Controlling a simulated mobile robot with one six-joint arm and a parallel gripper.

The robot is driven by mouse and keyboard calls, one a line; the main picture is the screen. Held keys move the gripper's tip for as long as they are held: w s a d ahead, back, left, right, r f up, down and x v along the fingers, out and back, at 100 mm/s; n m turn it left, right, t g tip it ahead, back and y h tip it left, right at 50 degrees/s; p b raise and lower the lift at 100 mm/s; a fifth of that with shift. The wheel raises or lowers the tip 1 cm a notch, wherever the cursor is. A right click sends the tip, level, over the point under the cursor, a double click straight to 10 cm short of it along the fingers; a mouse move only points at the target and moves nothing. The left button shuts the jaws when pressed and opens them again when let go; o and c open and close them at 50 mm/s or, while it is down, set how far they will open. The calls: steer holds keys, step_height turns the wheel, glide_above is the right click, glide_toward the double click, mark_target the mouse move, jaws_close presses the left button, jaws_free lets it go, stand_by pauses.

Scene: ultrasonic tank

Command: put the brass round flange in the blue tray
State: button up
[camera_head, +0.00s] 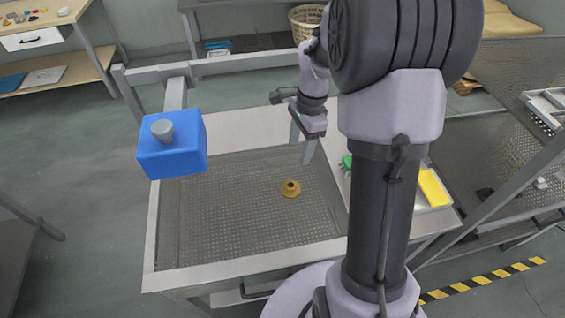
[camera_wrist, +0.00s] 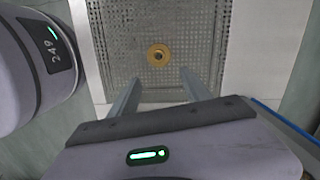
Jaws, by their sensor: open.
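The brass round flange (camera_head: 290,188) lies on the perforated floor of the tank (camera_head: 152,235), right of its middle. It also shows in the wrist view (camera_wrist: 159,55), beyond my fingertips and between their lines. My gripper (camera_head: 305,150) is open and empty, above the tank's back right part and apart from the flange. Its two fingers show in the wrist view (camera_wrist: 157,85). I cannot make out a blue tray near the tank; a flat blue item (camera_head: 12,82) lies on a shelf at the far left.
A blue box with a grey knob (camera_head: 172,155) stands at the tank's back left corner. A yellow block (camera_head: 434,188) and a green item (camera_head: 347,162) lie on the right side. A mesh table (camera_head: 480,150) stands at the right. The tank floor around the flange is clear.

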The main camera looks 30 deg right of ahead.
steer(key=b, duration=0.3)
glide_above(291, 184)
steer(key=f, duration=1)
steer(key=shift+d+f, duration=0.15)
steer(key=shift+d, duration=0.25)
steer(key=f+b, duration=0.2)
steer(key=f, duration=0.1)
steer(key=f+b, duration=0.1)
steer(key=f, duration=0.1)
steer(key=shift+a+f, duration=0.1)
steer(key=shift+a, duration=0.25)
steer(key=shift+s, duration=0.1)
jaws_close()
